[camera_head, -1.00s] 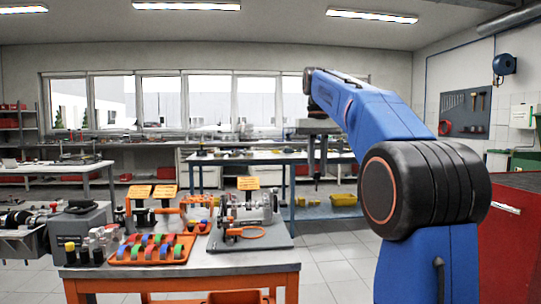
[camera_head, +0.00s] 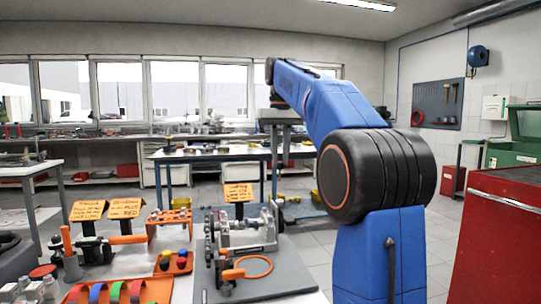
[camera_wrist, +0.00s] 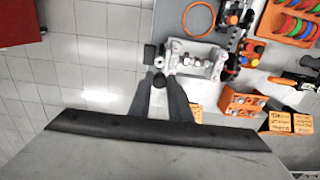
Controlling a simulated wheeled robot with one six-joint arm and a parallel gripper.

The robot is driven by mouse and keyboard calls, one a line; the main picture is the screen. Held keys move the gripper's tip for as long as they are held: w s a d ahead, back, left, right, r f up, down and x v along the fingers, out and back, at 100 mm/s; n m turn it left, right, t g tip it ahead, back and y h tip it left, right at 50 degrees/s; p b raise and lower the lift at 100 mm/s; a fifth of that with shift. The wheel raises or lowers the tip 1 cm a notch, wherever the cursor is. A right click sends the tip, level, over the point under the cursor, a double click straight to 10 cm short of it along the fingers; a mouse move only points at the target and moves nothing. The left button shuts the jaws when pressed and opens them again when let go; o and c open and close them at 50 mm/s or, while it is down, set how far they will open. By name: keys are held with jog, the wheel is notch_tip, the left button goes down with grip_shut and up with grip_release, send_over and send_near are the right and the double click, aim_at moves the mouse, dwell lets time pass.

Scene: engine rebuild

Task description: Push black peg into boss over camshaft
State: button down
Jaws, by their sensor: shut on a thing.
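My gripper (camera_wrist: 160,76) is shut on the black peg (camera_wrist: 159,81), a small dark round piece between its two fingers in the wrist view. In the head view my gripper (camera_head: 281,160) hangs with its fingers down, beyond the bench's right side. The engine fixture with the camshaft (camera_head: 247,232) stands on a grey plate (camera_head: 265,283) on the bench. It also shows in the wrist view (camera_wrist: 200,63), just beyond and right of the fingertips. The peg appears apart from the fixture. I cannot make out which boss is over the camshaft.
An orange ring (camera_head: 253,267) lies on the plate. Orange signs (camera_head: 238,193), a tray of coloured rings (camera_head: 118,293) and a small orange block with coloured caps (camera_head: 174,263) crowd the bench. A red cabinet (camera_head: 497,240) stands at right. Open tiled floor lies between.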

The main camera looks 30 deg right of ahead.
aim_at(280, 167)
jog(key=shift+w+f, duration=0.1)
jog(key=shift+f, duration=2.85)
jog(key=shift+f, duration=2.15)
dwell(0.7)
jog(key=c, duration=1.9)
grip_release()
jog(key=shift+o, duration=0.2)
jog(key=shift+r, duration=1.55)
jog(key=shift+o, duration=0.5)
